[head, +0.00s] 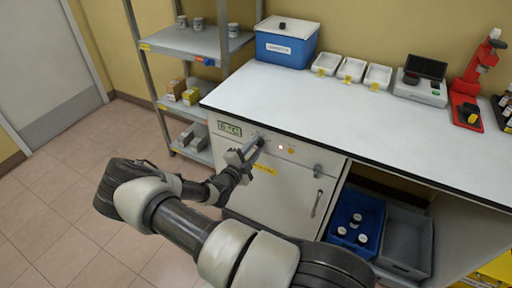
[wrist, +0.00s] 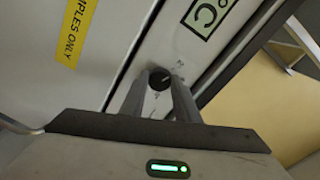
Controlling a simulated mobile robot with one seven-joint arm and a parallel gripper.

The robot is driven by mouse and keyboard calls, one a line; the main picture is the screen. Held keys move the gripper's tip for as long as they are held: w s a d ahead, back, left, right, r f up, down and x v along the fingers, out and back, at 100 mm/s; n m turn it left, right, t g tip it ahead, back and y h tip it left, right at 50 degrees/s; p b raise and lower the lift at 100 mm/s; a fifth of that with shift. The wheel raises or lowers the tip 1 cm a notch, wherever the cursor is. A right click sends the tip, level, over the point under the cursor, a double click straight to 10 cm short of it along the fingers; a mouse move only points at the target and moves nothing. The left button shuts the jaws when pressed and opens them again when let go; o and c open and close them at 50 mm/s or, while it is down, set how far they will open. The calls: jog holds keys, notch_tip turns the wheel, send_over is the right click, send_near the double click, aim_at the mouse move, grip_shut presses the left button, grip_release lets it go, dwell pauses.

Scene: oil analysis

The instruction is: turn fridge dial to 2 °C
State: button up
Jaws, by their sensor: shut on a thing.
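The white fridge (head: 288,187) is built in under the bench, with a green display (head: 229,128) on its top panel. The display's small digit looks like 5 or 6, followed by °C. In the wrist view only the °C part of the display (wrist: 207,14) shows. The black round fridge dial (wrist: 160,78) sits between my fingertips in the wrist view. My gripper (head: 258,142) reaches the panel just right of the display and is shut on the dial. In the head view the gripper hides the dial.
The fridge door handle (head: 317,203) and a yellow label (wrist: 75,30) are below. A metal shelf rack (head: 185,42) stands to the left. The floor there is clear.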

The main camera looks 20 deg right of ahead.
jog(key=shift+f+n, duration=0.1)
jog(key=shift+n, duration=0.2)
jog(key=o, duration=1)
jog(key=shift+o, duration=0.2)
jog(key=v, duration=1.7)
jog(key=shift+a+p, duration=0.25)
jog(key=shift+p, duration=0.2)
jog(key=shift+s, duration=0.15)
